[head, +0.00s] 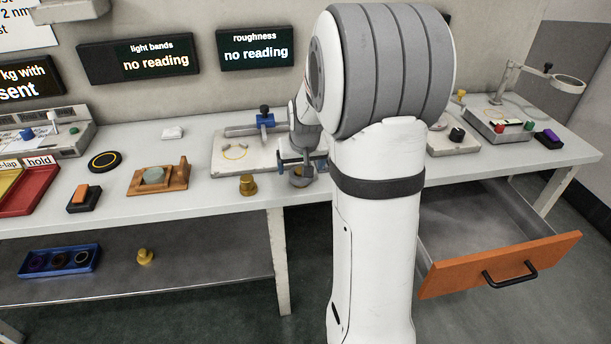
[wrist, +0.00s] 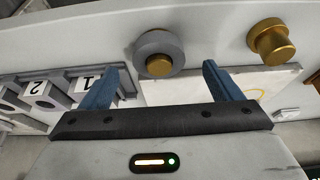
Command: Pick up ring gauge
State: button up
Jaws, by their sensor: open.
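A grey ring (wrist: 146,44) that looks like the ring gauge sits around a brass plug (wrist: 159,65) near the bench's front edge in the wrist view. In the head view the ring (head: 302,180) is partly hidden by my gripper and arm. My gripper (wrist: 161,78) is open with its two blue fingers apart. The ring lies beyond the fingertips, roughly centred between them, with nothing held. In the head view my gripper (head: 302,162) is just above and behind the ring.
A brass knobbed piece (head: 248,185) stands close beside the ring, also seen in the wrist view (wrist: 270,42). A pale plate (head: 228,160) lies behind. A numbered block (wrist: 45,92) is at left in the wrist view. An orange-fronted drawer (head: 505,266) hangs open at right.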

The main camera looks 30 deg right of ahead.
jog(key=shift+x, duration=1.6)
jog(key=shift+s+d, duration=0.1)
jog(key=shift+s, duration=0.05)
jog(key=shift+c, duration=0.4)
jog(key=c, duration=1.1)
jog(key=shift+r, duration=0.1)
jog(key=shift+c, duration=0.2)
